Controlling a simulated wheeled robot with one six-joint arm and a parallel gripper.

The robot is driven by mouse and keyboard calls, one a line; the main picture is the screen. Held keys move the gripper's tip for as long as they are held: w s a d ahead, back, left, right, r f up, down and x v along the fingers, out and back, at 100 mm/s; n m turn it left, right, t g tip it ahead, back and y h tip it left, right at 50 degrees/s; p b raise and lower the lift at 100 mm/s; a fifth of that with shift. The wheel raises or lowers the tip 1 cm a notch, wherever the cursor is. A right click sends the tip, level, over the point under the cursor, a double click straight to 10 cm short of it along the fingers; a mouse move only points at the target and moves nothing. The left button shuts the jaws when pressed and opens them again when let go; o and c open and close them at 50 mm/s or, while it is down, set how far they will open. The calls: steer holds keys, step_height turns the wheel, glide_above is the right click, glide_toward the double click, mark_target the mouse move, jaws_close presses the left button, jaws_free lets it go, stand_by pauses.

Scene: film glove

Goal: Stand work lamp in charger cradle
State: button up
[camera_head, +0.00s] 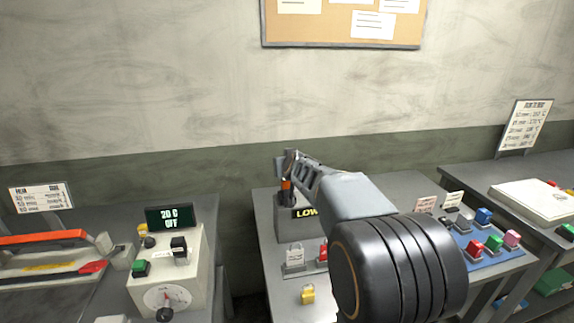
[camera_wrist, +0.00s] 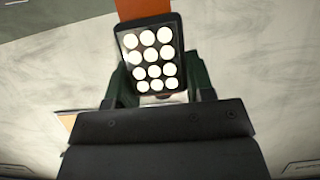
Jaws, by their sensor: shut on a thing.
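The work lamp shows in the wrist view as a dark panel with several round white lights (camera_wrist: 150,58) and an orange part above it. My gripper (camera_wrist: 158,88) is shut on the lamp, one finger at each side of the panel. In the head view my gripper (camera_head: 288,165) is at the back of the middle table, and a small orange part of the lamp (camera_head: 286,191) shows below it. A dark grey box with a "LOW" display (camera_head: 306,213), perhaps the charger cradle, stands just below. My arm hides much of it, and I cannot tell whether the lamp touches it.
A yellow padlock (camera_head: 308,294), a tagged grey holder (camera_head: 294,258) and a red item stand at the table's front left. A blue tray (camera_head: 487,252) with coloured blocks lies at right. A control box (camera_head: 170,270) stands on the left bench, across a gap.

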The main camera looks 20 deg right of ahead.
steer(key=shift+f+b, duration=0.7)
steer(key=o, duration=1.1)
steer(key=shift+s, duration=0.1)
steer(key=p+v, duration=0.1)
steer(key=v, duration=1.2)
steer(key=shift+s+r, duration=0.25)
steer(key=shift+s, duration=0.05)
steer(key=shift+f, duration=0.1)
steer(key=shift+s+a+f+n+g+y, duration=0.4)
steer(key=shift+s+a+f+g, duration=1.25)
steer(key=shift+s+f, duration=1.15)
steer(key=shift+s+a+f+n+g+y, duration=0.45)
steer(key=shift+s+a+f+g, duration=1.2)
steer(key=shift+s+f, duration=1.15)
steer(key=shift+s+a+f+n+g+y, duration=0.25)
steer(key=shift+s+a+f+g+y, duration=0.3)
steer(key=shift+s+a+f+g, duration=1.7)
